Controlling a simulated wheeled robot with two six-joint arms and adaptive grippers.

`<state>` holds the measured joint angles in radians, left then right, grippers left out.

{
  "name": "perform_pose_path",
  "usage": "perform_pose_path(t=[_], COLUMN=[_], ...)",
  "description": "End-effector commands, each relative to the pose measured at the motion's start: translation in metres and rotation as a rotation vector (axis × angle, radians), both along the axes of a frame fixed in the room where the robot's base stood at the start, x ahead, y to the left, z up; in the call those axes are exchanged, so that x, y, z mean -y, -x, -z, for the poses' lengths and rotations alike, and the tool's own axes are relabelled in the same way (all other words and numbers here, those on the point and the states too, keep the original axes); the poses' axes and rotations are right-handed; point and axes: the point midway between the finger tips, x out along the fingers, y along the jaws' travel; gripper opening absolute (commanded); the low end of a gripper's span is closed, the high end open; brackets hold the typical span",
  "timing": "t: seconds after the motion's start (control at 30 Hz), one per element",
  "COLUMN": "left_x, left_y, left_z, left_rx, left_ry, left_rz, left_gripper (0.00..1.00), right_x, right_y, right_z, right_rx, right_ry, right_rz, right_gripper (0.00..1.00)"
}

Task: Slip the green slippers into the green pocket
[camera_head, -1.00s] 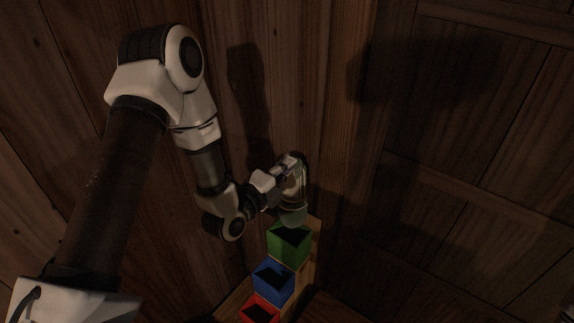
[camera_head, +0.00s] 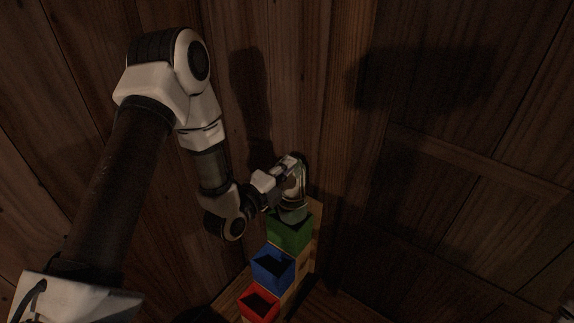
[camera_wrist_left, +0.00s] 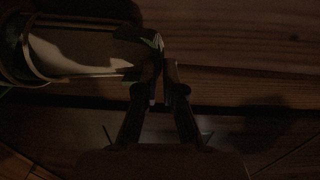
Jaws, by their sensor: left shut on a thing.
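The green pocket (camera_head: 290,236) is the top one of a stepped row of coloured pockets on a wooden board. My left gripper (camera_head: 294,166) is above it, shut on the green slippers (camera_head: 293,207), which hang toe down. Their lower end overlaps the pocket's opening in the head view; the pocket hides whatever lies below its rim. In the dark left wrist view, the slippers (camera_wrist_left: 85,70) reach left from the shut fingers (camera_wrist_left: 160,85), with a pale inner surface showing. My right gripper is not in view.
A blue pocket (camera_head: 272,270) and a red pocket (camera_head: 259,305) sit below the green one, both with dark openings. The wooden board (camera_head: 316,228) stands against a dark wood wall (camera_head: 450,190). The space right of the board looks clear.

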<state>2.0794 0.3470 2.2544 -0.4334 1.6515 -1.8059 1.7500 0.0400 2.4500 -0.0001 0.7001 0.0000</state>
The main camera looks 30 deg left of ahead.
Motion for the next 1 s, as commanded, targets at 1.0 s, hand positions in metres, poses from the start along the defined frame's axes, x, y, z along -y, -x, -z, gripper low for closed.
perform_pose_path(t=[1.0], left_x=[0.0], left_y=[0.0], left_z=[0.04], left_rx=[0.001], left_ry=[0.0], left_rz=[0.0], left_gripper=[0.35], right_x=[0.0], right_y=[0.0], right_z=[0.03], right_rx=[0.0], right_ry=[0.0], right_rz=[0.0], right_gripper=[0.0])
